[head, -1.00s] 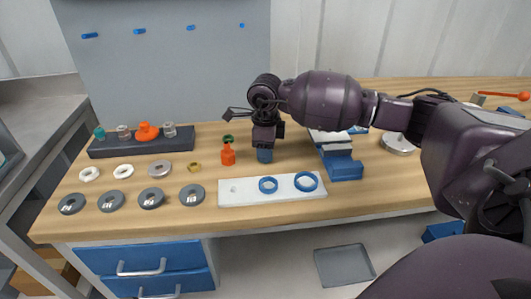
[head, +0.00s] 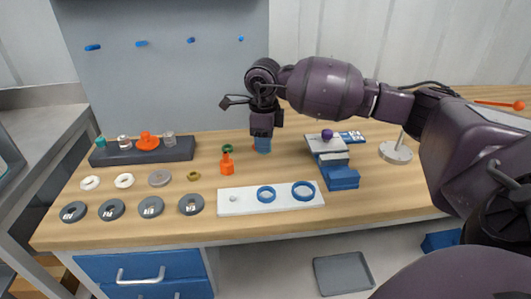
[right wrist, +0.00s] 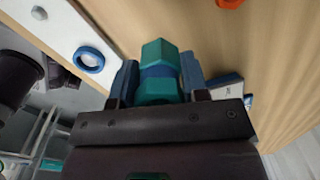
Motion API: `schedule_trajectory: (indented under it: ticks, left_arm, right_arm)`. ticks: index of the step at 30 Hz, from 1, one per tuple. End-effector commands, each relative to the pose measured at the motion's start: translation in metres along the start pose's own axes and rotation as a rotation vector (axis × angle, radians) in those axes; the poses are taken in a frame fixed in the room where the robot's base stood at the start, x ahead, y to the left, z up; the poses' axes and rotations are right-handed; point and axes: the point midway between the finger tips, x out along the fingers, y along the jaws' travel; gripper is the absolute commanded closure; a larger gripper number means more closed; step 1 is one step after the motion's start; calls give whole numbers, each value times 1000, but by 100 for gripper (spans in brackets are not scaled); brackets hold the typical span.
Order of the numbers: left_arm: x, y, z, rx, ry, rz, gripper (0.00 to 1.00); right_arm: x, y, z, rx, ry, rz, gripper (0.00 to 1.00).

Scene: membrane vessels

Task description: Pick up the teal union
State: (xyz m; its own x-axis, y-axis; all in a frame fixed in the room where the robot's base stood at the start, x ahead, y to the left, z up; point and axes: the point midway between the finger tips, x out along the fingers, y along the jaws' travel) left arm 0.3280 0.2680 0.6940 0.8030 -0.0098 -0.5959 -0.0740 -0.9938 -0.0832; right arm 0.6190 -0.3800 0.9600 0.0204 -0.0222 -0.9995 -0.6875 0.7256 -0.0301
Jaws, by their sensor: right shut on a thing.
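The teal union (right wrist: 160,68) has hexagonal teal ends and a blue middle band. In the right wrist view it sits between the two blue fingers of my right gripper (right wrist: 160,82), which are shut on it. In the head view my right gripper (head: 263,146) is above the back middle of the table, pointing down. The union is hidden there by the fingers or too small to make out. My left gripper is not in view.
A dark rack (head: 150,154) with small fittings stands at the back left. Several grey discs (head: 151,207) and rings lie in front. A white plate (head: 240,206) with blue rings, an orange bottle (head: 227,165) and a blue stepped block (head: 340,178) stand nearby.

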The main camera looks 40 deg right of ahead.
Motion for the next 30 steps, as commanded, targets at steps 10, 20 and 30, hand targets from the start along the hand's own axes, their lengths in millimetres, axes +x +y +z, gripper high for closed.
schedule_trajectory:
  ticks: [10,20,30]
  left_arm:
    - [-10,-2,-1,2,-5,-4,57]
    - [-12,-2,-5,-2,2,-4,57]
    - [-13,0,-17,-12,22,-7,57]
  right_arm:
    - [-92,-3,0,0,-6,-5,100]
    - [-134,-4,0,0,-3,-1,100]
    - [-156,-4,0,0,-4,-2,100]
